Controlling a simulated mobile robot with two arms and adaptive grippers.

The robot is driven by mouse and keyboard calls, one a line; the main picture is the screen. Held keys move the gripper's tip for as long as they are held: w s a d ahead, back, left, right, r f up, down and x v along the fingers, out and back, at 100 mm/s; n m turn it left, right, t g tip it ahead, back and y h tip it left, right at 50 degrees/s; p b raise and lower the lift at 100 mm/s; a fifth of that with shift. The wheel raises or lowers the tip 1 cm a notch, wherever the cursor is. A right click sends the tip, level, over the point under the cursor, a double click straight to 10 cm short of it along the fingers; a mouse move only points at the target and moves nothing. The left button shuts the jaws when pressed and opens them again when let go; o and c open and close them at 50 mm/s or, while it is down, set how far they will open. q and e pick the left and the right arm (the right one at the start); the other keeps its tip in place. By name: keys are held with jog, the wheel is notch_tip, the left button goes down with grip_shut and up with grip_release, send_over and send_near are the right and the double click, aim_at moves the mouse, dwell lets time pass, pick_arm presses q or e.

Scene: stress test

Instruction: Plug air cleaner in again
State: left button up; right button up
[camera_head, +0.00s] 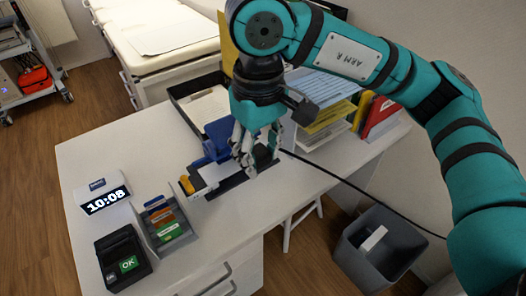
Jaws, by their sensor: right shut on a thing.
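My right gripper (244,162) reaches down over the desk from the upper right. It is shut on what looks like the plug of a black cable; the plug is mostly hidden by the fingers. The black cable (345,183) runs from beside the gripper to the right, past the desk edge and over the bin. Under and left of the fingertips lies a long dark and white strip (212,175), perhaps a power strip, with a blue item (217,138) behind it. I cannot tell whether the plug touches it. No air cleaner is recognisable. My left gripper is out of view.
A clock (101,197), a card holder (166,222) and a card terminal (123,258) stand at the white desk's (215,222) left. Folders (378,116) stand at the back right. A grey bin (368,262) is on the floor. Bare desk lies in front of the strip.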

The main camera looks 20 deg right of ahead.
jog(key=w+a+m, duration=0.4)
jog(key=w+a, duration=0.3)
jog(key=a, duration=0.2)
jog(key=shift+w+a, duration=0.25)
jog(key=shift+w, duration=0.05)
jog(key=shift+d, duration=0.1)
jog(key=s+d+f, duration=0.3)
jog(key=d+f, duration=0.2)
jog(key=d, duration=0.4)
jog(key=s+d+f, duration=0.3)
jog(key=d+f, duration=0.2)
jog(key=d, duration=0.4)
jog(key=shift+d, duration=0.4)
jog(key=shift+s, duration=0.1)
